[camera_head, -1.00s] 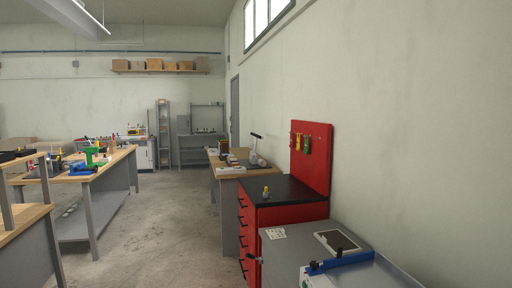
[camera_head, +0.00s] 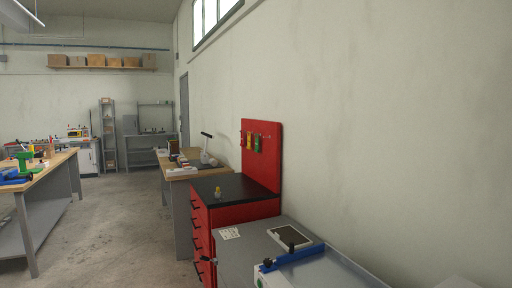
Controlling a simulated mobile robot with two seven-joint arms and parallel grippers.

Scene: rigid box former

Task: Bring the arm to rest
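Neither of my arms shows in the head view, and no gripper is in sight. A grey bench (camera_head: 236,262) stands at the lower right. On it lie a blue bar-like fixture (camera_head: 293,257), a dark flat panel with a light frame (camera_head: 290,236) and a white card (camera_head: 229,234). Behind it stands a red drawer cabinet (camera_head: 245,213) with a black top and a red pegboard (camera_head: 261,158). A small yellow object (camera_head: 218,191) stands on the black top.
A wooden-topped workbench (camera_head: 184,173) stands behind the cabinet. Another workbench (camera_head: 50,165) with blue and green items is at the left. Grey shelving (camera_head: 150,150) is against the far wall. The concrete floor (camera_head: 110,225) between the benches is clear.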

